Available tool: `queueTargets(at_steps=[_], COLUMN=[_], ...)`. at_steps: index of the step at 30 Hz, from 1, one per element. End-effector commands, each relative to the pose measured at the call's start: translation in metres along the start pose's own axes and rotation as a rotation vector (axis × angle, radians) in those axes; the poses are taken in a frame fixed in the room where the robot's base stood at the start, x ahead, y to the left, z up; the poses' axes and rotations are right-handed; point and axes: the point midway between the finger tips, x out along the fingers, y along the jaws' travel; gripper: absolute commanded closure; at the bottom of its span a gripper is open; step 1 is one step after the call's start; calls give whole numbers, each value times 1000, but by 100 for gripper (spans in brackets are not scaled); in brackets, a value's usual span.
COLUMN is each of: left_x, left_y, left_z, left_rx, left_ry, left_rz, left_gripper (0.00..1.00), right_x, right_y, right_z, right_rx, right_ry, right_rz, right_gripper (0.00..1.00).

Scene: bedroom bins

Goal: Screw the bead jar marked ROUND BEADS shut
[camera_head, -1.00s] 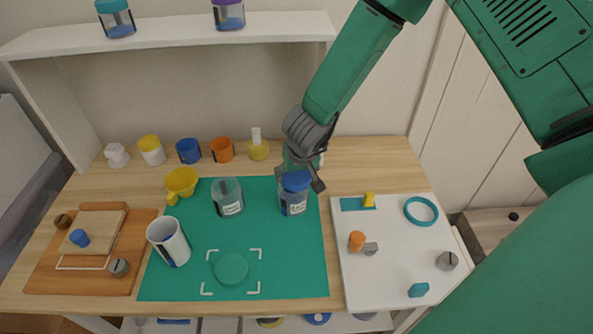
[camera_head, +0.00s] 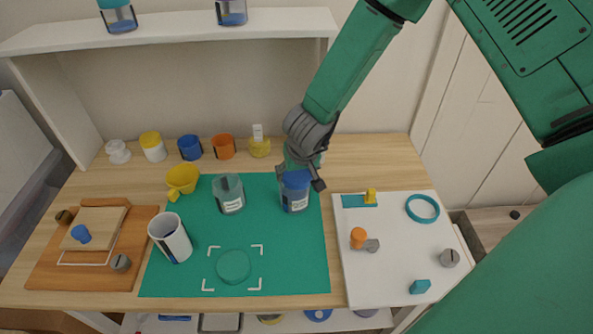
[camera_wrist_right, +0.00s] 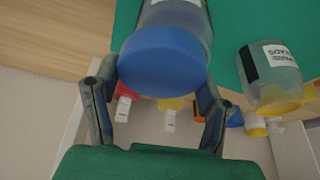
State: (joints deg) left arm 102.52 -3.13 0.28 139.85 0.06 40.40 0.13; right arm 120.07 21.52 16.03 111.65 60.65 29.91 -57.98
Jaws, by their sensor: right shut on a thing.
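A clear jar with a blue lid (camera_head: 296,180) stands upright at the right side of the green mat. Its label (camera_head: 298,205) is too small to read. My right gripper (camera_head: 302,184) is over this jar, shut on its blue lid; in the right wrist view the lid (camera_wrist_right: 163,60) sits between the two fingers (camera_wrist_right: 158,88). The lid rests on the jar's top; whether it is threaded tight cannot be told. A second clear jar (camera_head: 229,193) stands left of it, and its label ending in BEADS shows in the right wrist view (camera_wrist_right: 278,55). My left gripper is out of view.
A teal disc (camera_head: 233,267) lies inside white corner marks on the mat (camera_head: 300,260). A white cup (camera_head: 170,238) and a yellow funnel-like cup (camera_head: 183,179) stand at left. Small parts lie on a white board (camera_head: 390,280). Several coloured containers line the back.

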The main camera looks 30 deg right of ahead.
Motion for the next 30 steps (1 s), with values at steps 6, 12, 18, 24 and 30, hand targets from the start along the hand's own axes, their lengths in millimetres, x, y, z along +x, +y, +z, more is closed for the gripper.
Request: queueTargets(at_steps=[6, 12, 18, 24, 30], left_x=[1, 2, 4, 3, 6], left_y=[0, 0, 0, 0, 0], left_z=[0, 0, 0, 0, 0], left_rx=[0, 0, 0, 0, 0], left_ry=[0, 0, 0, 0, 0], left_rz=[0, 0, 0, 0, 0], left_gripper=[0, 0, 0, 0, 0], right_x=[2, 5, 7, 7, 4], right_y=[-1, 0, 0, 0, -4], right_z=[1, 2, 3, 3, 7], right_rx=[-1, 0, -1, 0, -14], right_ry=[1, 0, 1, 0, 1], right_rz=[0, -1, -1, -1, -7], right_gripper=[55, 55, 55, 55, 55])
